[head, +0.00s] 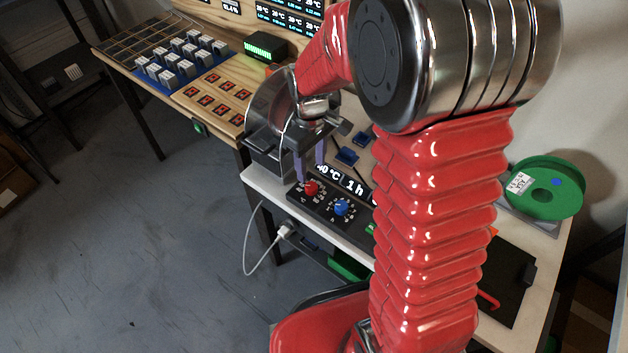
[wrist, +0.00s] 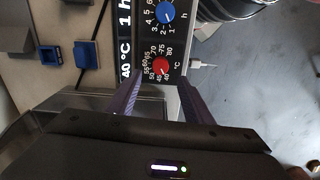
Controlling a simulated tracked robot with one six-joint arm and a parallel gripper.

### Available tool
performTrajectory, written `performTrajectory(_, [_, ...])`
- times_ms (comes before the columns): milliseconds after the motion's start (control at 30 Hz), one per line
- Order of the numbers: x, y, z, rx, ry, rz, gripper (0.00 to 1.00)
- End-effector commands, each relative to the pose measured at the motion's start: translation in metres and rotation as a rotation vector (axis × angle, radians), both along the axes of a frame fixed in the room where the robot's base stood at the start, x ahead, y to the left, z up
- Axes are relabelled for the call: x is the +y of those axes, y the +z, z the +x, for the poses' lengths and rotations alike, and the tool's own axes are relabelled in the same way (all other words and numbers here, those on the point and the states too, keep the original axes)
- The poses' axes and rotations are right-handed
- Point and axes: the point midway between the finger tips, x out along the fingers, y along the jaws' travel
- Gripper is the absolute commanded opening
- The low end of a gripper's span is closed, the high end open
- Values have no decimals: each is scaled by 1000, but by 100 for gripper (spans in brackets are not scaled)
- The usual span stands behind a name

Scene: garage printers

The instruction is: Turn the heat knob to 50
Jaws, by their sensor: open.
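The red heat knob (head: 311,188) sits on a black control panel at the table's front edge. In the wrist view the red knob (wrist: 161,67) has a scale marked in °C around it, and a display (wrist: 126,62) beside it reads 40 °C. The blue knob (head: 341,207) with an hour scale is next to it; the display there reads 1 h. My gripper (head: 311,172) is open, just above the red knob. In the wrist view its two purple fingers (wrist: 164,84) lie on either side of the red knob; I cannot tell whether they touch it.
Blue clips (head: 346,156) lie behind the panel. A green spool (head: 545,188) rests at the right. A white plug and cable (head: 284,231) hang at the table's front. A wooden table (head: 225,95) with a blue tray of grey blocks stands at the back left. The floor in front is clear.

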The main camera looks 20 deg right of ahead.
Motion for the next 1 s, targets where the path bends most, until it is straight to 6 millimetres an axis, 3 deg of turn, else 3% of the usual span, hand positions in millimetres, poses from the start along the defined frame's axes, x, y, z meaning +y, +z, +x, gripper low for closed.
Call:
performTrajectory(300, [0, -50, -1, 4, -1, 0, 46])
performTrajectory(500, [-1, -70, -1, 2, -1, 0, 46])
performTrajectory(900, [-1, -76, 0, 0, -2, 0, 46])
performTrajectory(1000, [-1, -76, 0, 0, -2, 0, 39])
